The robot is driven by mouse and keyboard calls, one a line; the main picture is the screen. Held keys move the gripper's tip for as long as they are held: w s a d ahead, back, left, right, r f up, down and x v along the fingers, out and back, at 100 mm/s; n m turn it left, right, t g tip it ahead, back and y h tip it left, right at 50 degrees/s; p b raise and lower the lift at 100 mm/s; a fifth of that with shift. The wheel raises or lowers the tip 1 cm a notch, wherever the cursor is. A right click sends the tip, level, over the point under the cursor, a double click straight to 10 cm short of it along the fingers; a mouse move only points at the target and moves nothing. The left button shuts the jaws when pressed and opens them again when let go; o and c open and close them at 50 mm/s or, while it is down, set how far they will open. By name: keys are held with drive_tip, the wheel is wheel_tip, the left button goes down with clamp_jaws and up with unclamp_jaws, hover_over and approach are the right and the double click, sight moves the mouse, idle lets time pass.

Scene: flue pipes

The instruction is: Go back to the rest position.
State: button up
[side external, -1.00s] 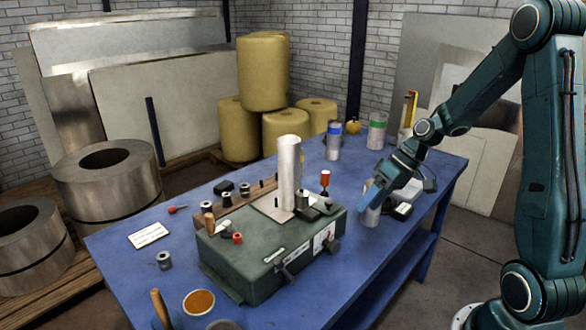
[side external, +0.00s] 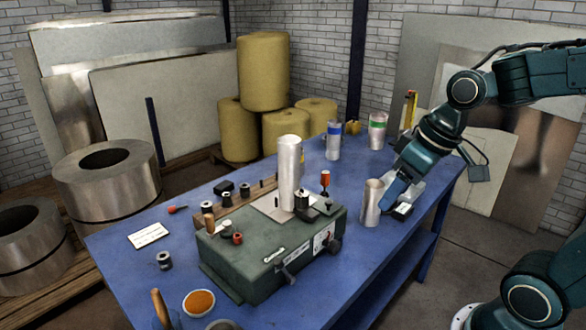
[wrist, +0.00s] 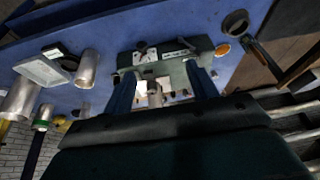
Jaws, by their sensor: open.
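My gripper (side external: 392,198) is over the right part of the blue bench (side external: 345,240). In the side view it appears just right of a plain metal pipe (side external: 372,203), which stands upright on the bench. In the wrist view my gripper (wrist: 162,88) has its two fingers well apart, with nothing held between them. Another plain pipe (side external: 289,172) stands upright on the green case-like machine (side external: 270,255). A blue-banded pipe (side external: 333,142) and a green-banded pipe (side external: 377,131) stand at the bench's back.
A small dark device with a pale top (side external: 402,210) lies beside the gripper. A red-topped tool (side external: 325,180) and several small spools are on or near the machine. An orange-filled dish (side external: 199,302) is at the front. Yellow rolls (side external: 263,72) stand behind the bench.

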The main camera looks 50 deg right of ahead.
drive_tip(key=s+a+r+t, duration=0.1)
drive_tip(key=s+r, duration=0.1)
drive_tip(key=s, duration=0.5)
drive_tip(key=shift+a+r+h, duration=0.35)
drive_tip(key=shift+h, duration=0.05)
